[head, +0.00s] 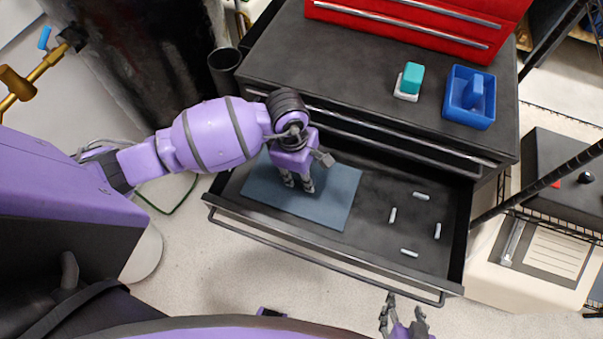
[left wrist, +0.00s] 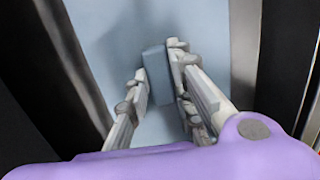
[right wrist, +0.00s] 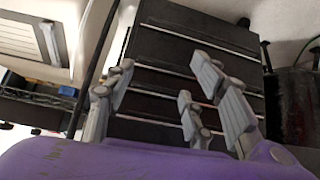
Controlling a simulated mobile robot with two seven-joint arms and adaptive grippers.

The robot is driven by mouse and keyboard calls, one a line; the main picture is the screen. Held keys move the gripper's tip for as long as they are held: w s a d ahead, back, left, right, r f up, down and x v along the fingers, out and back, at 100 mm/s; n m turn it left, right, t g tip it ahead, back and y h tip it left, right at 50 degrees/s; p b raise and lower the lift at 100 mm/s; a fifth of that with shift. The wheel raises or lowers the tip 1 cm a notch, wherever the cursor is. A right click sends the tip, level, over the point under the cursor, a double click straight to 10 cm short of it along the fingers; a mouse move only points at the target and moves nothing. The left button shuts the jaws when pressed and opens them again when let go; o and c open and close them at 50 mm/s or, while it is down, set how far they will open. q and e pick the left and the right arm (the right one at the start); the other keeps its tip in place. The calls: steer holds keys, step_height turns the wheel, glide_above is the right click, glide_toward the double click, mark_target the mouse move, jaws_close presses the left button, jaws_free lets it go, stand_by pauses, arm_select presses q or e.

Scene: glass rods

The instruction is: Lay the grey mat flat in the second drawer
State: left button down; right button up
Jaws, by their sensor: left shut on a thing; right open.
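The grey mat (head: 335,195) is blue-grey and lies in the left part of the open drawer (head: 455,225); it looks flat and apart from the small pegs. My left gripper (head: 297,183) is over the mat and shut on its raised block, a tab of the same colour, which shows between the fingers in the left wrist view (left wrist: 157,75). The gripper hides part of the mat in the head view. My right gripper (head: 403,305) is open and empty, in front of the drawer's right end; its spread fingers show in the right wrist view (right wrist: 165,75).
Several short pale rods (head: 392,215) lie in the drawer's right half. On the black cabinet top (head: 310,70) are a red toolbox (head: 420,25), a blue tray (head: 483,118) and a teal-and-white block (head: 412,78). The drawer's front handle (head: 320,258) sticks out over open floor.

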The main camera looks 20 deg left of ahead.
mark_target(296, 176)
arm_select(q)
steer(key=shift+f, duration=0.15)
steer(key=c, duration=1.5)
jaws_free()
steer(key=shift+c, duration=0.2)
step_height(296, 176, up, 12)
steer(key=a, duration=0.1)
steer(key=shift+a, duration=0.2)
